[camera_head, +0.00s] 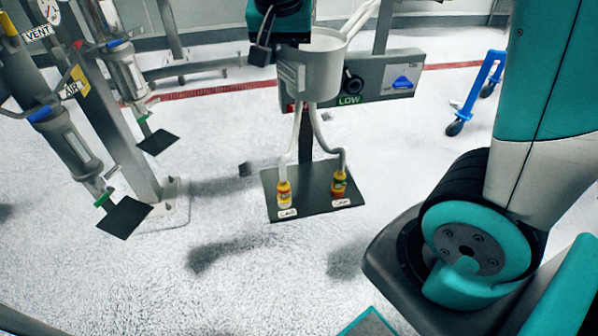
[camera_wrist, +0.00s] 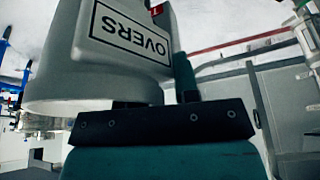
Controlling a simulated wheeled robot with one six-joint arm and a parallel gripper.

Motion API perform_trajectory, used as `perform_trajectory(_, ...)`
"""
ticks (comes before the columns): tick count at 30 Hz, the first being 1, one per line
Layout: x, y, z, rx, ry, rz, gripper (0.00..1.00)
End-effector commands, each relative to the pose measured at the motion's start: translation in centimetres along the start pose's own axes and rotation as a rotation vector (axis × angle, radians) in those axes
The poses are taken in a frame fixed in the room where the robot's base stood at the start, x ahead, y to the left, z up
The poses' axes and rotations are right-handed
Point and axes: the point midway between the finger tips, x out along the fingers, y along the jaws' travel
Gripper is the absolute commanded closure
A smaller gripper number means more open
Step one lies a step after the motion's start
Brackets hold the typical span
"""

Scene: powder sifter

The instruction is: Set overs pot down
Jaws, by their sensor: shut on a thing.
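The overs pot (camera_head: 322,68) is a light grey round vessel, upright and open at the top in the head view. Its side shows large in the wrist view with an upside-down OVERS label (camera_wrist: 130,36). My gripper (camera_head: 275,48) is at the pot's left upper side in the head view and is shut on it. In the wrist view my gripper (camera_wrist: 155,103) has its dark jaw parts against the pot, and the exact grip point is partly hidden. The pot overlaps a grey panel marked LOW (camera_head: 385,80); I cannot tell whether it touches anything beneath.
Below the pot is a dark base plate (camera_head: 312,210) with two hoses ending in yellow and red fittings. Metal posts and pipework (camera_head: 120,120) stand at the left. A blue wheeled frame (camera_head: 480,92) is at the right. Pale floor between is mostly open.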

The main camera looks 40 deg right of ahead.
Motion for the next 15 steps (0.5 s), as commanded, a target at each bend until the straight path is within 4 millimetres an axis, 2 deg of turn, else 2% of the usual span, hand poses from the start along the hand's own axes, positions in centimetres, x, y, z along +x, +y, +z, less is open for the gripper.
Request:
perform_trajectory(5, 3.9, 0.7, 1.3, 0.007, -0.006, 0.010, 0.98)
perform_trajectory(15, 13.1, 1.0, 4.7, 0.012, -0.008, 0.012, 0.98)
